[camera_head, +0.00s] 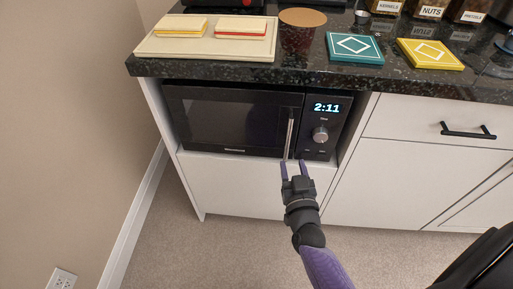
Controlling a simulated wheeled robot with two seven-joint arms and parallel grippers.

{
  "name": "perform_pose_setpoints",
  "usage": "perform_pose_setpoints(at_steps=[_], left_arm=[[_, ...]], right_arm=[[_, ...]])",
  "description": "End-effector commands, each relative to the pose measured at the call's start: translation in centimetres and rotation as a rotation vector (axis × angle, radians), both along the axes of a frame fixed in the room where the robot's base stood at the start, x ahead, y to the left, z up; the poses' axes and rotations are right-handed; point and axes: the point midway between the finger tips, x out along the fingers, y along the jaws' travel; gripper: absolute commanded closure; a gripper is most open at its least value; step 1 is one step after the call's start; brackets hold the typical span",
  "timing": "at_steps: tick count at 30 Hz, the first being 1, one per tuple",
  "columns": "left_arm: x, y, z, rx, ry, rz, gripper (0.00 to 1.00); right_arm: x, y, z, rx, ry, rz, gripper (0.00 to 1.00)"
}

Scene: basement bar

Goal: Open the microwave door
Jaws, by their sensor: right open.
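The black microwave (236,119) sits in an open bay under the counter, with its door (235,124) shut. A silver vertical handle (289,138) runs along the right side of the door. A control panel with a lit clock and a round knob (320,134) is to the right of the handle. My left gripper is not in view.
The dark stone counter (300,72) overhangs the microwave. A cutting board (160,46), a teal coaster (354,47), a yellow coaster (430,54) and jars (430,9) are on it. A white drawer with a black handle (468,131) is at right. The carpet (240,245) is clear.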

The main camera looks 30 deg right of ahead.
Motion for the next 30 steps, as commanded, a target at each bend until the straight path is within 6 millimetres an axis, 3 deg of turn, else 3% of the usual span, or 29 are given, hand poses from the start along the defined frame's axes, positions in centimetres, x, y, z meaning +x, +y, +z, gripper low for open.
perform_pose_setpoints(at_steps=[6,10,15,23,30], left_arm=[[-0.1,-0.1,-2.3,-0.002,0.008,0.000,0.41],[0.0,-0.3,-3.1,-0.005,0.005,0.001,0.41],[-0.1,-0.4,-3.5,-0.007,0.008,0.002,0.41],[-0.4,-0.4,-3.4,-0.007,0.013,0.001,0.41],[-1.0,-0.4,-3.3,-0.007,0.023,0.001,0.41]], right_arm=[[4.9,-1.8,-0.4,0.001,0.002,0.003,0.51],[7.0,-2.5,-0.4,0.000,0.004,0.004,0.51],[8.3,-3.0,-0.2,0.000,0.006,0.004,0.51],[8.5,-3.0,0.0,0.001,0.007,0.006,0.51],[8.4,-3.0,0.0,0.001,0.007,0.006,1.00]])
